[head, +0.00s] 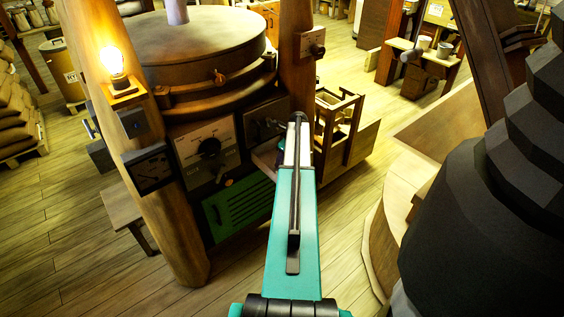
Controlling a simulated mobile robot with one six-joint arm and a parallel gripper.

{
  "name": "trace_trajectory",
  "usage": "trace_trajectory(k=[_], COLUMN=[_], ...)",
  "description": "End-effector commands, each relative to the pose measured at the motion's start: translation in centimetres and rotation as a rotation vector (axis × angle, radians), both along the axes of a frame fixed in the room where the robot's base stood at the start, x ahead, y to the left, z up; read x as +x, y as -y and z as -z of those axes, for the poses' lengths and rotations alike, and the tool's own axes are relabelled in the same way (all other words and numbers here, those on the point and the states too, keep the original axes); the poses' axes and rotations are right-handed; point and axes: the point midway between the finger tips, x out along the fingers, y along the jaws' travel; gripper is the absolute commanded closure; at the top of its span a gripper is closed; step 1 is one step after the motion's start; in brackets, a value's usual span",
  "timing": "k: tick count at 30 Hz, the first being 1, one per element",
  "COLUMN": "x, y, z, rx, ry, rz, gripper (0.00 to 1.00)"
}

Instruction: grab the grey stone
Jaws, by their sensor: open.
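I cannot make out a grey stone in the head view. My own teal arm reaches up the middle of the picture, and its dark far end stands in front of the mill housing. My gripper does not show; it seems hidden beyond the end of the arm. A small pale shelf or tray (265,160) shows just left of the arm's end, partly covered by it. I cannot tell whether anything lies on it.
The round wooden mill casing (185,45) stands behind a thick wooden post (150,190) with a lit lamp (113,62). A control panel (205,150) and green vent (240,208) sit below. A wooden frame (335,125) stands right of the arm.

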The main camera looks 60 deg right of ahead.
Motion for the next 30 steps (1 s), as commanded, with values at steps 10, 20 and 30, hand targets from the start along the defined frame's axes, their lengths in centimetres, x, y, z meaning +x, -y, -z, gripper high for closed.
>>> trace_trajectory(k=[10, 20, 30], x=[0.05, 0.08, 0.12], y=[-0.04, -0.06, -0.08], z=[-0.04, -0.05, -0.23], rx=[0.000, 0.000, -0.001], ry=[0.000, 0.000, 0.000], rz=[-0.001, -0.001, -0.002], gripper=[0.52, 0.96, 0.96])
